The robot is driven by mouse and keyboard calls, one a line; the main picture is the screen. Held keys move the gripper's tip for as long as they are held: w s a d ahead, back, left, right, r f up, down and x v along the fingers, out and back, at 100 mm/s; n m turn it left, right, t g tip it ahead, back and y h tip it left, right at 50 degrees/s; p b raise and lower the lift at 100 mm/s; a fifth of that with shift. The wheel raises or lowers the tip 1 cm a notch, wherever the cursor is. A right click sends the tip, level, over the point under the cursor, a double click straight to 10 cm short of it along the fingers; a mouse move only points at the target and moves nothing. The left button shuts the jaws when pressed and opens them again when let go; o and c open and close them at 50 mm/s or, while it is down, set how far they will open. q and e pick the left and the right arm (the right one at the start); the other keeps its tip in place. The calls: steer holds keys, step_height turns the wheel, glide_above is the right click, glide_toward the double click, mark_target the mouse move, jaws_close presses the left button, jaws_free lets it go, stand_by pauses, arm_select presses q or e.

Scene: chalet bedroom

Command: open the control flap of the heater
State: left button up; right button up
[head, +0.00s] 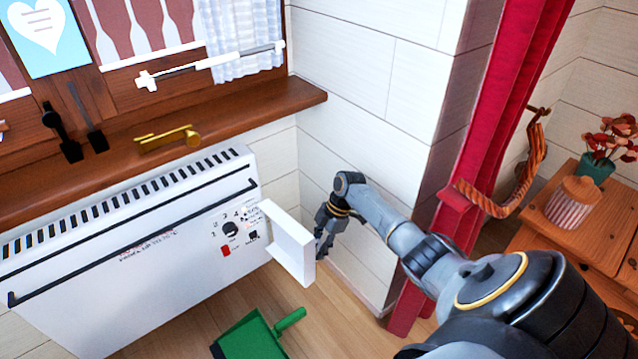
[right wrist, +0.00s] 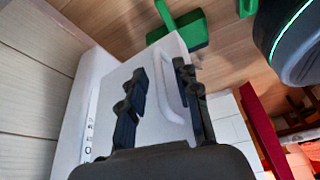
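The white heater (head: 130,262) hangs on the wall below the wooden sill. Its control flap (head: 293,246) stands swung outward at the heater's right end, uncovering a dark knob (head: 231,229), a red switch (head: 226,250) and printed markings. My right gripper (head: 322,240) is just right of the flap. In the right wrist view my right gripper (right wrist: 160,72) has its two dark fingers apart, with the flap (right wrist: 152,120) and its pale looped handle (right wrist: 167,98) behind them. Nothing is visibly held; whether a finger touches the flap I cannot tell. My left gripper is not in view.
A green dustpan (head: 250,338) lies on the wooden floor in front of the heater. A white wall corner and a red curtain (head: 490,130) stand close beside my right arm. A wooden cabinet (head: 575,240) is at the right. The sill (head: 250,110) juts out above the heater.

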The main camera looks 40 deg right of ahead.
step_height(320, 180, up, 9)
steer(key=shift+r, duration=0.2)
